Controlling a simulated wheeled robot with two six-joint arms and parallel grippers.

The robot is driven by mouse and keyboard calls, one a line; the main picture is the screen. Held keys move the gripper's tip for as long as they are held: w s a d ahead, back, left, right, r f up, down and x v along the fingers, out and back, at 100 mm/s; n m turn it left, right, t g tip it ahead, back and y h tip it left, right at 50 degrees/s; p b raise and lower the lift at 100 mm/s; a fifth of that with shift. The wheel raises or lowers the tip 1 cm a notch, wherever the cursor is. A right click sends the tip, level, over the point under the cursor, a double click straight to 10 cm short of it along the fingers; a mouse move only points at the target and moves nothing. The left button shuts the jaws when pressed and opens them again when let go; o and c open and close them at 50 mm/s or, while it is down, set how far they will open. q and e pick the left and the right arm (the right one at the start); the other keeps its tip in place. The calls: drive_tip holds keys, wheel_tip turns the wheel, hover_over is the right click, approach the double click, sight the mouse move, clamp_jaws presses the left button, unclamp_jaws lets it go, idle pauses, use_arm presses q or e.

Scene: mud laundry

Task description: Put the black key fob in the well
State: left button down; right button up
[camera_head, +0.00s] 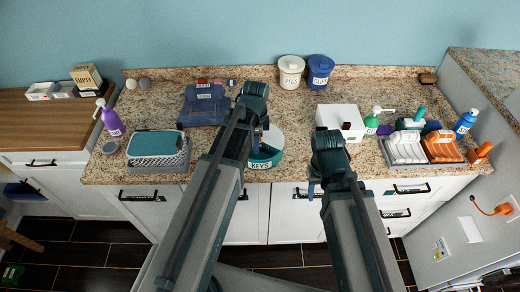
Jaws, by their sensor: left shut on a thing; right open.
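A round teal and white dish (276,140) with a label on its front stands near the counter's front edge, partly hidden behind my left arm. It is probably the well. My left gripper (262,141) points down over the dish's left part. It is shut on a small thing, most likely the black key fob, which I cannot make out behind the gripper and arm. I cannot tell whether that thing touches the dish. My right gripper (314,190) is open and empty, low in front of the counter's edge, right of the dish.
The granite counter (225,150) also holds folded jeans (204,105), a teal-topped basket (158,145), a purple bottle (111,119), two lidded canisters (290,73) (319,73) and a white box (340,119). Brushes and bottles crowd the right end.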

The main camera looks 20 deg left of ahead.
use_arm(q)
drive_tip(key=shift+f, duration=0.55)
drive_tip(key=shift+r, duration=0.1)
use_arm(e)
drive_tip(key=shift+d+f, duration=0.2)
drive_tip(key=shift+f, duration=0.2)
use_arm(q)
drive_tip(key=shift+a, duration=0.1)
drive_tip(key=shift+f+b, duration=0.5)
drive_tip(key=shift+b, duration=0.05)
use_arm(e)
drive_tip(key=shift+f, duration=0.55)
use_arm(q)
drive_tip(key=shift+f, duration=0.15)
use_arm(e)
drive_tip(key=shift+f, duration=0.1)
use_arm(q)
drive_tip(key=c, duration=0.6)
unclamp_jaws()
